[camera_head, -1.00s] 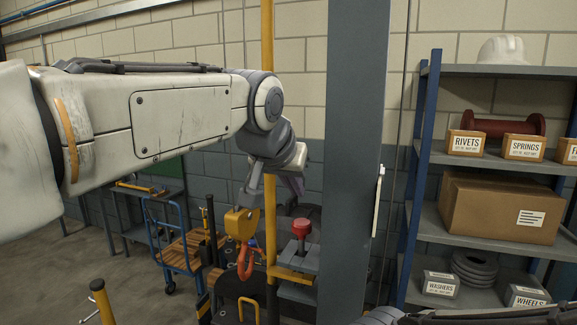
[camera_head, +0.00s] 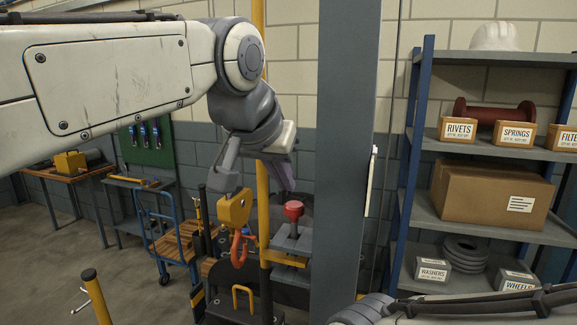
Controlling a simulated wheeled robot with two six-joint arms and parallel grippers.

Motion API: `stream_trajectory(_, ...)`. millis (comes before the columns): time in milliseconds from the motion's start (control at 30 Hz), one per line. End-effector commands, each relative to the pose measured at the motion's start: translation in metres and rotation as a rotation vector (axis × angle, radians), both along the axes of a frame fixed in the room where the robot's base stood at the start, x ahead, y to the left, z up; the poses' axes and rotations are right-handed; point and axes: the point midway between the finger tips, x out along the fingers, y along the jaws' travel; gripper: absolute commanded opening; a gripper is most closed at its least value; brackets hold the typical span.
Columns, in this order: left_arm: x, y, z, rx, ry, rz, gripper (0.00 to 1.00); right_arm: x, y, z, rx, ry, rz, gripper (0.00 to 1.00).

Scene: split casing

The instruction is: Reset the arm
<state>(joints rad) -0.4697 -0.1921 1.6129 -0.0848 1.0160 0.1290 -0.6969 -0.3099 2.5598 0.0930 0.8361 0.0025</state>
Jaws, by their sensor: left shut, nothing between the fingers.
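My left arm (camera_head: 110,75) comes in from the left across the upper part of the head view, bent down at the grey elbow or wrist joint (camera_head: 240,55). My left gripper (camera_head: 284,178) points downward in front of the blue-grey post area and is shut with nothing in it. It is partly hidden by the wrist. My right arm's grey-and-white link (camera_head: 460,308) shows at the bottom right; its gripper is outside the picture. A yellow block with an orange hook (camera_head: 237,210) hangs just below and left of the left gripper. I cannot tell whether they touch.
A red knob (camera_head: 293,211) is close below. A shelf rack (camera_head: 480,150) with boxes stands right. A blue cart (camera_head: 165,235) is left; floor there is open.

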Motion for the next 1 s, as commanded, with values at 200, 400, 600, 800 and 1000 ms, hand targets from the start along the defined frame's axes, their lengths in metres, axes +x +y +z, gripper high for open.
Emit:
stream_trajectory(200,-0.072,-0.015,-0.147,0.094,0.253,-0.139,0.0,0.0,0.0,-0.015,0.0,0.0,0.001,0.65)
stream_trajectory(400,-0.158,0.001,-0.258,0.184,0.467,-0.238,0.0,0.0,0.0,-0.024,0.0,0.0,0.001,0.65)
stream_trajectory(600,-0.213,0.024,-0.312,0.24,0.587,-0.284,0.0,0.0,0.0,-0.028,0.0,0.0,0.002,0.65)
stream_trajectory(800,-0.224,0.029,-0.321,0.252,0.609,-0.293,0.0,0.0,0.0,-0.029,0.0,0.0,0.002,0.65)
stream_trajectory(1000,-0.224,0.029,-0.321,0.252,0.609,-0.293,0.0,0.0,0.0,-0.029,0.0,0.0,0.002,0.65)
